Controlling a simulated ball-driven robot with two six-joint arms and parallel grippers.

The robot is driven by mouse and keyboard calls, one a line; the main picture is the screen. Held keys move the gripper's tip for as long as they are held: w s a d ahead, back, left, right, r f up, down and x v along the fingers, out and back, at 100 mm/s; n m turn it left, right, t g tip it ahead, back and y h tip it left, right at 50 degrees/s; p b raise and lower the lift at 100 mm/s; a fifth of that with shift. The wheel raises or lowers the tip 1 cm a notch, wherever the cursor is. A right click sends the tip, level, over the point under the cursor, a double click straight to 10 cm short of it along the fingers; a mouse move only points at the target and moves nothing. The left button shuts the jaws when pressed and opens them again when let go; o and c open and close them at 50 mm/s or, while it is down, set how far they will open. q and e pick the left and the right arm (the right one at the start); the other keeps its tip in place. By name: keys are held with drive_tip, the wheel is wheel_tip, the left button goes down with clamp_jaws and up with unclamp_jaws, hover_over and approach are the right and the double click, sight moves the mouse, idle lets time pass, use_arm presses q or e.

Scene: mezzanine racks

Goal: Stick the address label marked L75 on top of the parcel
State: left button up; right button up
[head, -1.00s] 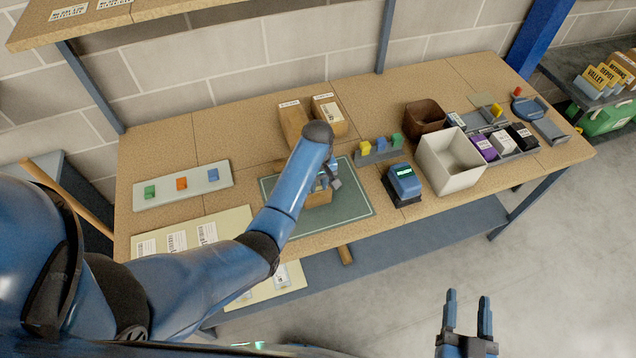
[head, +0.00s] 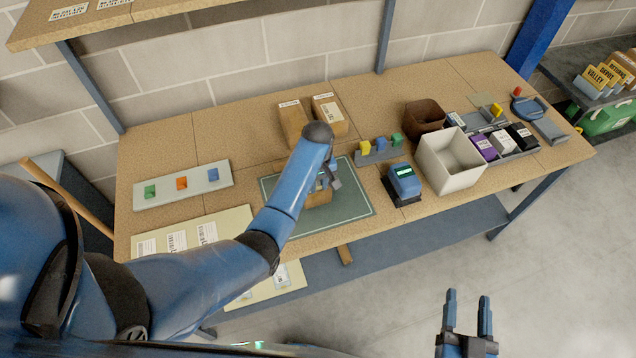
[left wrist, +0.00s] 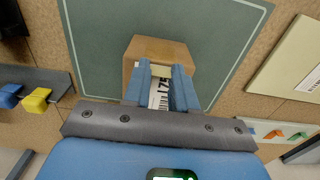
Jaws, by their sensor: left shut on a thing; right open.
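The parcel (head: 319,199) is a small brown box on the green mat (head: 350,207); it also shows in the left wrist view (left wrist: 165,48). My left gripper (head: 328,181) is over the parcel, mostly hidden behind its own arm in the head view. In the left wrist view its fingers (left wrist: 161,88) are shut on a white label (left wrist: 159,95) with a barcode and large print starting "L7"; the last character is not clear. The label is over the parcel top; I cannot tell whether it touches. My right gripper (head: 467,312) is open and empty, in front of the table.
A sheet of labels (head: 230,224) lies left of the mat. Behind it is a tray with coloured blocks (head: 182,186). Two brown boxes (head: 293,121) stand behind the mat. A blue device (head: 403,183) and a white bin (head: 450,160) stand to the right.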

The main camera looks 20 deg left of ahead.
use_arm(q)
drive_tip(key=shift+s+f, duration=0.1)
drive_tip(key=o, duration=1.2)
drive_tip(key=shift+c, duration=0.2)
wheel_tip(320, 180, up, 7)
idle(0.5)
